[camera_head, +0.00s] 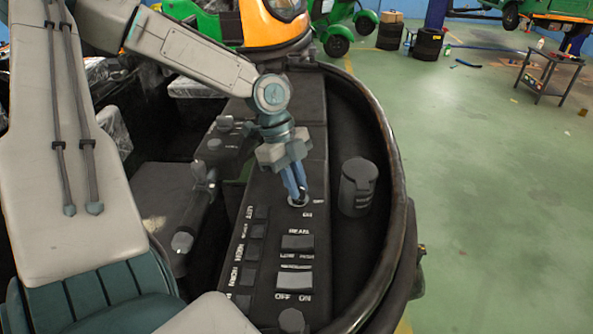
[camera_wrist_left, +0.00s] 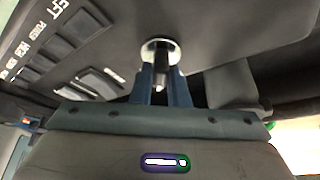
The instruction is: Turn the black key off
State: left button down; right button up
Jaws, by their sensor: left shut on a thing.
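The black key sits in a round metal lock ring on the dark control panel. The ring shows in the head view (camera_head: 298,202) and in the left wrist view (camera_wrist_left: 160,43). My left gripper (camera_head: 295,184) points down at the lock, and its blue fingers are shut on the black key (camera_wrist_left: 174,57). In the left wrist view the dark key shaft shows between the two fingertips. In the head view the fingers hide most of the key, and I cannot tell its exact angle. My right gripper is not in view.
Rocker switches (camera_head: 295,280) and white lettering lie below the lock on the panel. A black capped cylinder (camera_head: 357,187) stands close to the right. A curved black rim (camera_head: 397,190) borders the cab. An orange and black object (camera_head: 275,25) is behind my arm.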

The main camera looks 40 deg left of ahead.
pick_arm(q)
jog(key=n+t, duration=0.1)
jog(key=n, duration=0.1)
jog(key=shift+r+n+p, duration=0.15)
jog(key=shift+n+p, duration=0.25)
jog(key=shift+s+n+t+y+p, duration=0.1)
jog(key=shift+n+t+y+p, duration=0.35)
jog(key=shift+n, duration=0.75)
jog(key=shift+n+t, duration=0.25)
jog(key=shift+n, duration=0.85)
jog(key=c, duration=1.4)
grip_release()
